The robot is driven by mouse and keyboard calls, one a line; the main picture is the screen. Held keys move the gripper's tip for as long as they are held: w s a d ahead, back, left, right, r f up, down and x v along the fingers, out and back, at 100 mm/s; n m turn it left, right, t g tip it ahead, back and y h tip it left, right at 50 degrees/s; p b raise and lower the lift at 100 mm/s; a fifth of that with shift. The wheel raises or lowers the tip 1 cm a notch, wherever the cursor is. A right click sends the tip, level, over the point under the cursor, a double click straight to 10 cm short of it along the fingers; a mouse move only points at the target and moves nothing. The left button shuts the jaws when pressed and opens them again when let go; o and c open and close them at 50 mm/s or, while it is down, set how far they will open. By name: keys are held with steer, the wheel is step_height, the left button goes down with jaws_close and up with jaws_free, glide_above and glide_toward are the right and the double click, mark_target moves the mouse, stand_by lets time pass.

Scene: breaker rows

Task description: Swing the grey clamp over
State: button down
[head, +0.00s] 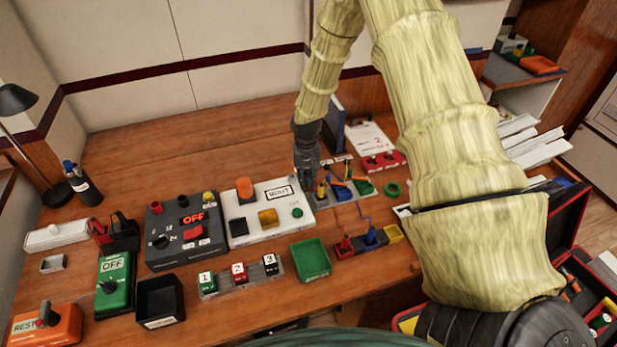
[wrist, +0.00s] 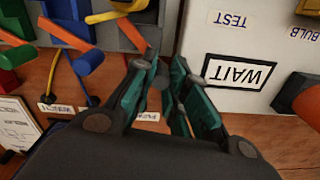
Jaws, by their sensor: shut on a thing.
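My gripper (head: 306,178) is at the left end of the row of coloured lever clamps on the desk, just right of the white WAIT panel. In the wrist view the teal fingers (wrist: 165,68) are close together, pointing at the desk edge of the row. A small grey piece (wrist: 167,98) shows between them; I take it as part of the grey clamp, which the fingers mostly hide. Its lever position cannot be made out. Beside it are clamps with orange (wrist: 133,34), yellow (wrist: 104,17) and blue (wrist: 87,60) parts.
The white WAIT panel (head: 265,222) with its orange knob (head: 244,187) stands close to my gripper's left. A red and blue plug row (head: 368,240) and a green tray (head: 311,260) lie nearer. A dark upright panel (head: 334,122) stands behind. The desk's back left is clear.

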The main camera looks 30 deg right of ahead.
steer(key=shift+s+a+n, duration=0.15)
steer(key=shift+a+n, duration=0.1)
steer(key=shift+n, duration=0.6)
steer(key=shift+s+a+n, duration=0.15)
steer(key=shift+a+n, duration=0.1)
steer(key=shift+n, duration=0.6)
steer(key=c, duration=1.7)
jaws_free()
step_height(320, 180, up, 12)
